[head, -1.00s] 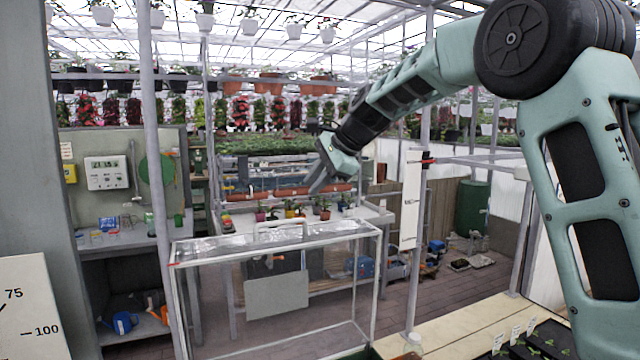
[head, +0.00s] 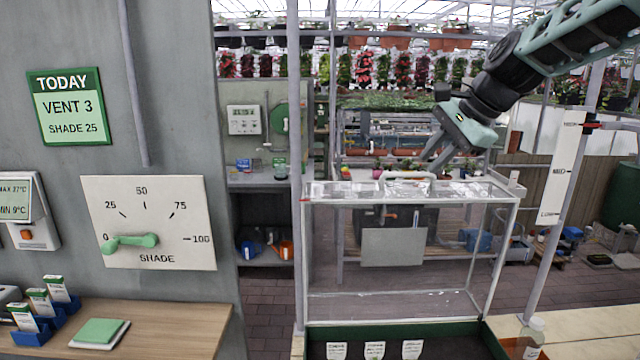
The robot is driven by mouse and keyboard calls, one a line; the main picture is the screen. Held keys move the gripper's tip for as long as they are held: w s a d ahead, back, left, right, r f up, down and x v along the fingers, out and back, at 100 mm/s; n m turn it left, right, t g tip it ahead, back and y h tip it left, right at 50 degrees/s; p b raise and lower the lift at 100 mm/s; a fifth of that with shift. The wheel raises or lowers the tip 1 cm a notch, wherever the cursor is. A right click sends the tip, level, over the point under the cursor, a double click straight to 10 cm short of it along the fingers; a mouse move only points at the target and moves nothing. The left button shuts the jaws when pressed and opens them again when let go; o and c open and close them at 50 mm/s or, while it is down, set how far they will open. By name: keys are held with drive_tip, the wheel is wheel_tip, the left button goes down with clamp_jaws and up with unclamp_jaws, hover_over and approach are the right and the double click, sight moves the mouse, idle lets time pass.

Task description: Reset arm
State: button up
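My gripper (head: 436,160) is in the right half of the head view, at the end of my arm, which comes in from the upper right. Its two fingers point down and left and stand apart, with nothing seen between them. In the picture it is just above the top of the clear glass case (head: 405,188). It appears clear of everything around it.
A SHADE dial (head: 147,222) has its green lever near 0. A TODAY sign (head: 66,106) reads VENT 3, SHADE 25. A wooden counter (head: 180,325) holds seed packets and a green pad. A bottle (head: 532,338) stands at lower right.

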drive_tip(key=s+a+f+n+g+h+b, duration=0.1)
drive_tip(key=s+a+f+n+g+b, duration=0.1)
drive_tip(key=s+a+f+n, duration=0.55)
drive_tip(key=s+a+f+n+g+b, duration=0.1)
drive_tip(key=s+a+f+n+g, duration=0.15)
drive_tip(key=s+a+f, duration=0.6)
drive_tip(key=s+d+f+n+h+b, duration=0.1)
drive_tip(key=s+f+n, duration=0.3)
drive_tip(key=s, duration=0.7)
drive_tip(key=s+d+f+n+h+b, duration=0.1)
drive_tip(key=s+d+f+n+h, duration=0.1)
drive_tip(key=s+d+f+n, duration=0.2)
drive_tip(key=s+f+n, duration=0.1)
drive_tip(key=s+n, duration=0.2)
drive_tip(key=s, duration=0.3)
drive_tip(key=shift+s+g+b, duration=0.3)
drive_tip(key=shift+s+g, duration=0.05)
drive_tip(key=shift+s, duration=0.05)
drive_tip(key=shift+d, duration=0.15)
